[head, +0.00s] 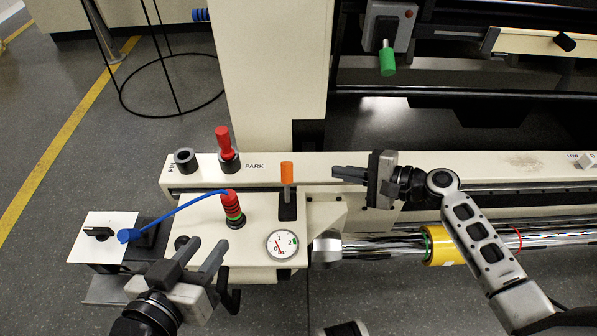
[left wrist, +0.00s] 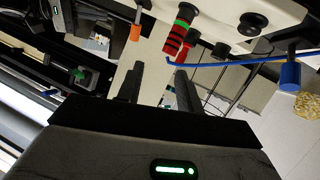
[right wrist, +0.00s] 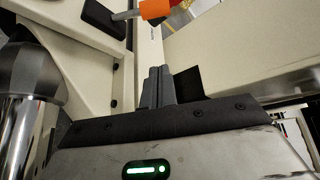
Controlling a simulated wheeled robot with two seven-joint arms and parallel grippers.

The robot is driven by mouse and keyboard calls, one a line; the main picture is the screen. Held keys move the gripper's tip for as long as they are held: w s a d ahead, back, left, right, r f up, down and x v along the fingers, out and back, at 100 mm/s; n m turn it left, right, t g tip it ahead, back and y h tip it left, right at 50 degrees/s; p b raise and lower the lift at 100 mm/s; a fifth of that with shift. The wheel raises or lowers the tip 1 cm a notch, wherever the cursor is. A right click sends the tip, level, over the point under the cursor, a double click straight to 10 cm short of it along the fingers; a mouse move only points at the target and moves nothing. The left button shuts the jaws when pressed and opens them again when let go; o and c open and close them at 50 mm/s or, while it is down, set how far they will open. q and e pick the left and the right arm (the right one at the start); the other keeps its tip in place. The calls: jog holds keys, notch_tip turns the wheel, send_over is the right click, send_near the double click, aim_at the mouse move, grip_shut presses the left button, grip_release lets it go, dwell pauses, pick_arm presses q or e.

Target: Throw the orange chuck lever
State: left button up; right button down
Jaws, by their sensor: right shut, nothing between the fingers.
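The orange chuck lever (head: 287,172) stands up from a black slotted base (head: 288,210) on the cream machine housing. Its orange grip also shows in the left wrist view (left wrist: 136,32) and at the top of the right wrist view (right wrist: 157,8). My right gripper (head: 336,174) is shut and empty, its fingers pointing left towards the lever from its right side, with a gap between them. My left gripper (head: 204,250) is open and empty, low in front of the housing, left of the dial. The left wrist view shows its two fingers apart (left wrist: 158,80).
A red-and-black ringed post (head: 232,207) with a blue arm and a round gauge (head: 282,244) sit near the lever. A red handle (head: 224,142) stands in the PARK socket. A green-tipped lever (head: 387,60) is at the back. A chrome bar with a yellow collar (head: 440,246) runs right.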

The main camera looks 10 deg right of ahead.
aim_at(287, 182)
jog(key=shift+w, duration=0.45)
jog(key=shift+w+a, duration=0.25)
jog(key=shift+a, duration=0.05)
jog(key=b+x, duration=0.2)
jog(key=x, duration=0.6)
jog(key=shift+a, duration=0.3)
jog(key=shift+s+a+r+p, duration=0.2)
jog(key=shift+s+a+r, duration=0.2)
jog(key=shift+s, duration=0.15)
jog(key=shift+s+a+r+p, duration=0.25)
jog(key=shift+s+r, duration=0.15)
jog(key=shift+s, duration=0.2)
jog(key=shift+s+a+r, duration=0.15)
jog(key=shift+s+r, duration=0.05)
jog(key=shift+s, duration=0.15)
pick_arm(q)
jog(key=shift+d+r+t+h, duration=0.2)
jog(key=shift+r+t+h, duration=0.1)
jog(key=shift+r, duration=0.15)
jog(key=shift+f, duration=0.15)
